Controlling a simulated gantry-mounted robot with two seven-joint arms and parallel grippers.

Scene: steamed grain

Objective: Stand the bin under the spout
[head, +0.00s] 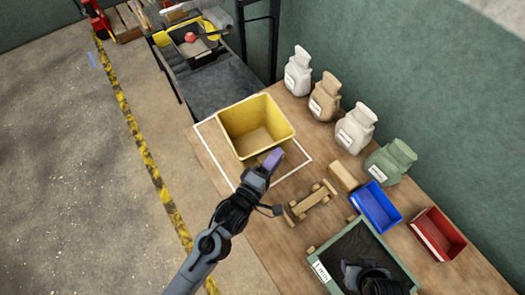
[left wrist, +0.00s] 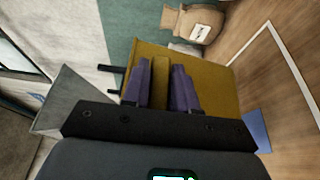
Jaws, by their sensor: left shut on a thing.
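The yellow bin (head: 238,122) is empty, with its open top facing up, over the white outlined square on the wooden table. I cannot tell whether it rests on the table or hangs just above it. My left gripper (head: 272,160) is shut on the bin's near wall at the rim. In the left wrist view, the purple fingers (left wrist: 161,86) sit on either side of the yellow wall (left wrist: 215,80). I cannot make out a spout in either view. A dark shape over the green tray at the bottom may be my right gripper (head: 370,277); its jaws are unclear.
Several sacks (head: 352,130) stand along the green wall. A wooden rack (head: 312,203), a blue bin (head: 376,207), a red bin (head: 437,235) and a green tray (head: 322,272) crowd the right side. A grey conveyor-like surface (head: 218,88) lies beyond the table's far end.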

